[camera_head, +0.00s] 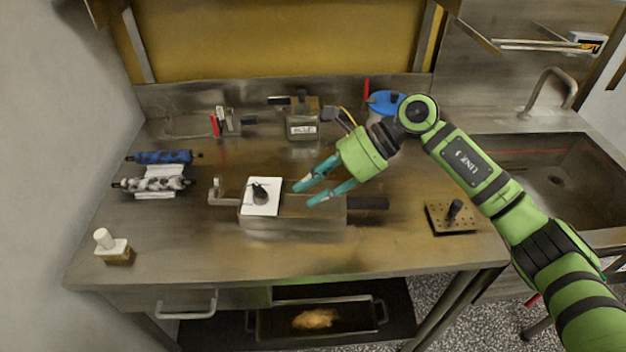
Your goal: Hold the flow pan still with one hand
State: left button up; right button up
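What looks like the flow pan (300,224) is a low metal box at the middle of the steel table. It has a dark handle (368,203) on its right and a bent metal bracket on its left. A white square plate with a black knob (261,195) lies over its left part. My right gripper (301,195) is open, with its two teal fingers apart and pointing left. In the picture the fingers lie over the pan's right half, right of the white plate. I cannot tell whether they touch the pan. Nothing shows between them. My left gripper is out of view.
Blue and mottled rollers (158,184) lie at the left. A white-knobbed block (112,248) stands at the front left. A perforated plate with a black peg (452,215) lies at the right, before the sink (555,180). A labelled box (302,122) stands behind.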

aim_at(291, 219)
jog(key=a+f+h, duration=0.1)
jog(key=f+h, duration=0.1)
jog(key=f, duration=0.1)
jog(key=w+a+f+n+t+h, duration=0.1)
jog(key=a+f+h, duration=0.1)
jog(key=f, duration=0.2)
jog(key=a+f+h, duration=0.1)
jog(key=f+h, duration=0.1)
jog(key=f, duration=0.2)
jog(key=shift+w+a+n+t, duration=0.25)
jog(key=shift+a+n+t, duration=0.05)
jog(key=shift+n, duration=0.1)
grip_shut()
dwell(0.4)
